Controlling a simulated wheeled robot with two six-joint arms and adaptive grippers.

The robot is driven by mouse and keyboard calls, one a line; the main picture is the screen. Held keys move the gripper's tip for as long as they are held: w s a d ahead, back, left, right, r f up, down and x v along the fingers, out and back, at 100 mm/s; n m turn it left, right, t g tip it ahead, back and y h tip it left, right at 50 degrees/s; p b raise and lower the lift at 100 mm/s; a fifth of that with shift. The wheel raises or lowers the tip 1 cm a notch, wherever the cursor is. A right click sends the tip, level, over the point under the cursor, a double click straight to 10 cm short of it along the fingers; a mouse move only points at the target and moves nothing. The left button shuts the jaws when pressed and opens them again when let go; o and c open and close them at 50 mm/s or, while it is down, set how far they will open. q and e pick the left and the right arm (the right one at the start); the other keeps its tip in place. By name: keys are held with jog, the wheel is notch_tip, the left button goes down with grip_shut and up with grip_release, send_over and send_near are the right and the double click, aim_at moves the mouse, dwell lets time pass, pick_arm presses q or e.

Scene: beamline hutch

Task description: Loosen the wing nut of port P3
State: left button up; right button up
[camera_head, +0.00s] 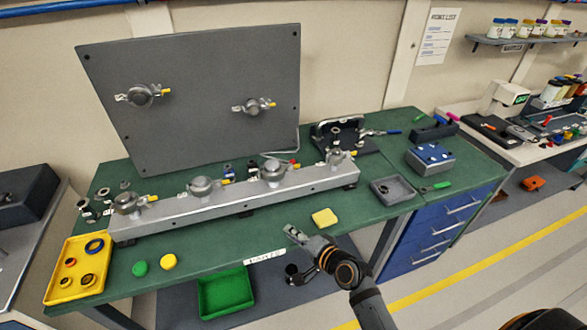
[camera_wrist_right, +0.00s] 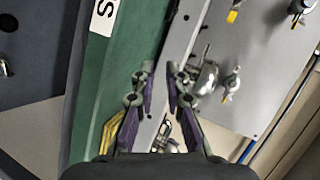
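A long grey manifold bar (camera_head: 235,200) lies on the green bench with several capped ports along it, each with a clamp and a yellow-tipped wing nut. An upright grey panel (camera_head: 200,105) behind it bears two more clamped ports. No port label is readable, so I cannot tell which is P3. My left gripper is not in view.
A yellow tray (camera_head: 58,290) with rings is at the bench's left end. Green and yellow round pieces (camera_head: 140,268) and a yellow block (camera_head: 324,217) lie on the front strip. A grey tray (camera_head: 393,190) and blue box (camera_head: 430,158) are at right. A green bin (camera_head: 225,292) stands below.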

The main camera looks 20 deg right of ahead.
jog(key=w+d+r+m+t+h, duration=0.1)
jog(key=w+d+r+m+t, duration=0.2)
jog(key=m, duration=0.4)
jog(key=m+t+h, duration=0.2)
jog(key=m+h, duration=0.2)
jog(key=m, duration=0.3)
send_near(292, 170)
jog(key=w, duration=0.7)
jog(key=shift+w+f, duration=0.1)
jog(key=shift+f, duration=0.2)
jog(key=shift+c, duration=0.3)
grip_shut()
